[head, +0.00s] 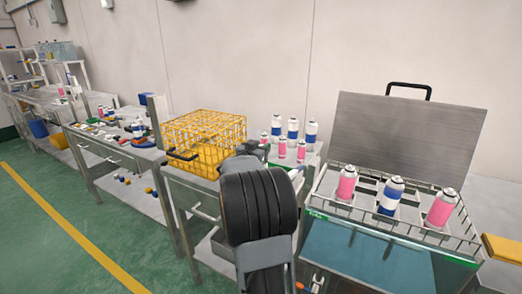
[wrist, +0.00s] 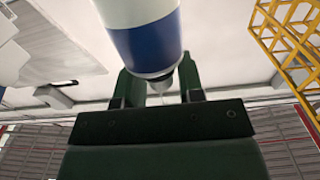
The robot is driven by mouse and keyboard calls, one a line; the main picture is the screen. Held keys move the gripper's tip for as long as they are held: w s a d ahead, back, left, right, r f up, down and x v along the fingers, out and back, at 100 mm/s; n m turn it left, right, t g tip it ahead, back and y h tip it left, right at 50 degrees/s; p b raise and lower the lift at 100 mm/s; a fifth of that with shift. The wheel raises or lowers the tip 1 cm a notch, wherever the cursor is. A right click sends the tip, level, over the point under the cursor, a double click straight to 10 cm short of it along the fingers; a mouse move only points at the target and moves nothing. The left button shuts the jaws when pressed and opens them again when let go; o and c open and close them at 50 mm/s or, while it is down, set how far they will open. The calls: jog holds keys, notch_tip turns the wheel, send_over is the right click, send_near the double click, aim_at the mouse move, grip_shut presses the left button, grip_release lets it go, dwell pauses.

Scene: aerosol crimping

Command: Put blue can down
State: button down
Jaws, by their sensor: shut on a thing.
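My gripper (wrist: 160,88) is shut on a blue can (wrist: 145,42), white with a wide blue band, in the wrist view. The two dark fingers hold it at its narrow end, and the body extends past the top edge of the picture. In the head view my arm hides the fingers and the held can, beside the yellow wire basket (head: 205,130). Another blue can (head: 390,197) stands between two pink cans (head: 346,184) (head: 441,207) in the wire rack (head: 330,207) at right. What lies beneath the held can is not visible.
Several blue-and-white cans (head: 293,129) and pink cans (head: 282,149) stand on the table behind my arm. A raised grey lid (head: 405,135) stands behind the rack. A cluttered bench (head: 110,140) is at left. Green floor (head: 60,245) is open at lower left.

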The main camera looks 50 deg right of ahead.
jog(key=shift+f, duration=0.1)
jog(key=c, duration=0.7)
grip_release()
jog(key=shift+c, duration=0.2)
